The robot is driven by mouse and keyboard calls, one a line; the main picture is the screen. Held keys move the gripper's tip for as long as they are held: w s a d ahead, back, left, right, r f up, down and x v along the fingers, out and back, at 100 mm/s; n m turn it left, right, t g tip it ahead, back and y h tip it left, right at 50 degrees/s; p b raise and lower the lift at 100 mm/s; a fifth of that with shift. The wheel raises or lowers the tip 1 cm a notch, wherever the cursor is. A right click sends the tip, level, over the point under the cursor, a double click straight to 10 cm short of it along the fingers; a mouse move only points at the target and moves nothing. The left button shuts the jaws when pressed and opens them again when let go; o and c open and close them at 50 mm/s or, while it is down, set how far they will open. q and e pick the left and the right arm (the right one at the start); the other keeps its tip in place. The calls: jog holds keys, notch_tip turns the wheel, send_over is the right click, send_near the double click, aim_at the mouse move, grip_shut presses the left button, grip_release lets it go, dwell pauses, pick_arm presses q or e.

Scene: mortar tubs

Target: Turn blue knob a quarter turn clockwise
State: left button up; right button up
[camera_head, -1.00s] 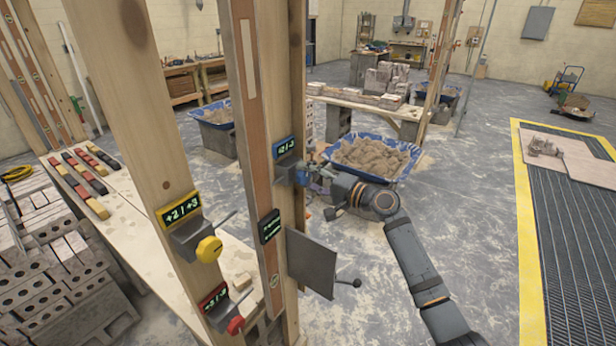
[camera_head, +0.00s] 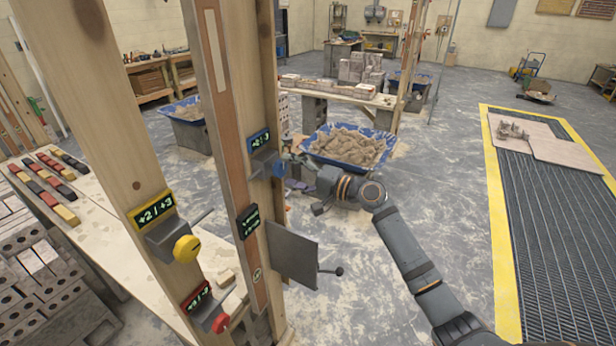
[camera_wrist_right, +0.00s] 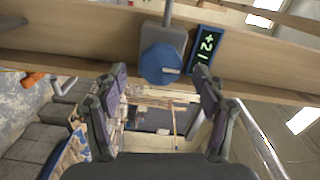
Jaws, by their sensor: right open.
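The blue knob (camera_head: 279,169) sits on a grey box on the wooden post, beside a small blue-framed display (camera_head: 260,139). In the right wrist view the blue knob (camera_wrist_right: 161,63) faces me, with a pale mark near its lower right edge. The display (camera_wrist_right: 205,50) stands to its right. My right gripper (camera_head: 293,172) is just right of the knob in the head view. In the right wrist view its two fingers (camera_wrist_right: 160,78) are spread apart, with the knob showing between and beyond the tips. I see no grip on it. My left gripper is out of view.
A yellow knob (camera_head: 187,249) and a red knob (camera_head: 220,322) sit on the nearer post. A grey plate (camera_head: 292,256) with a lever juts out below the blue knob. A blue mortar tub (camera_head: 385,158) stands behind my right gripper.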

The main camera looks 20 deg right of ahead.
jog(key=v, duration=0.9)
jog(key=shift+s+d, duration=0.2)
jog(key=shift+s+d, duration=0.1)
